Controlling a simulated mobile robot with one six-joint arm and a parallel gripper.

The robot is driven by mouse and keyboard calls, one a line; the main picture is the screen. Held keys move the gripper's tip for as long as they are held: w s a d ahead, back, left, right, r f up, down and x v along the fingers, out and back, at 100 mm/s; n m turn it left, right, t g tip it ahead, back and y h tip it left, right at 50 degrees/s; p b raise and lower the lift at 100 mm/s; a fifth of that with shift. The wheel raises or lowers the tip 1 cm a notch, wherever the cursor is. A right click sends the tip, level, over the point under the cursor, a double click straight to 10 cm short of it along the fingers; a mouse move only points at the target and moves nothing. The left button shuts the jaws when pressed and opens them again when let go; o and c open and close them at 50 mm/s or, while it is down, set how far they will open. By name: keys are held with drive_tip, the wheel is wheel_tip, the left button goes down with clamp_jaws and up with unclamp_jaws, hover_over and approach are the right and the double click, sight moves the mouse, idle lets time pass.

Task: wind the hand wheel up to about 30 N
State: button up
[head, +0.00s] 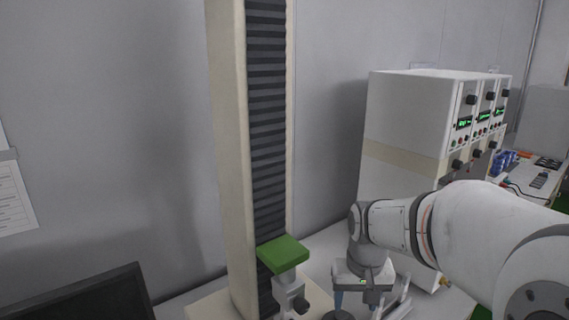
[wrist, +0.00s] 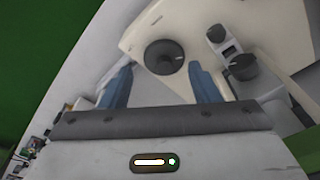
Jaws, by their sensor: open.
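The hand wheel (wrist: 164,57) is a dark round disc with a small hub, lying on the cream base plate (wrist: 150,22) in the wrist view. In the head view a dark disc (head: 338,315) at the bottom edge appears to be the same wheel, mostly cut off. My gripper (wrist: 160,72) is open, its two blue fingers on either side of the wheel's near part in the picture. Nothing is between the fingers' pads that I can tell as gripped, and height above the wheel is unclear. My gripper also shows in the head view (head: 356,302). No force reading is legible.
The tall test column (head: 230,150) stands left of my gripper, with a green block (head: 283,252) above a grip fixture. Dark knobs (wrist: 243,67) sit right of the wheel. A white instrument cabinet (head: 405,120) stands behind my arm. A dark screen (head: 85,300) is at lower left.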

drive_tip(key=s+r+t, duration=0.1)
drive_tip(key=s+r, duration=0.1)
drive_tip(key=s, duration=1)
drive_tip(key=shift+s+n+t, duration=0.3)
drive_tip(key=shift+s+t, duration=0.05)
drive_tip(key=shift+t, duration=0.05)
drive_tip(key=shift+c, duration=0.6)
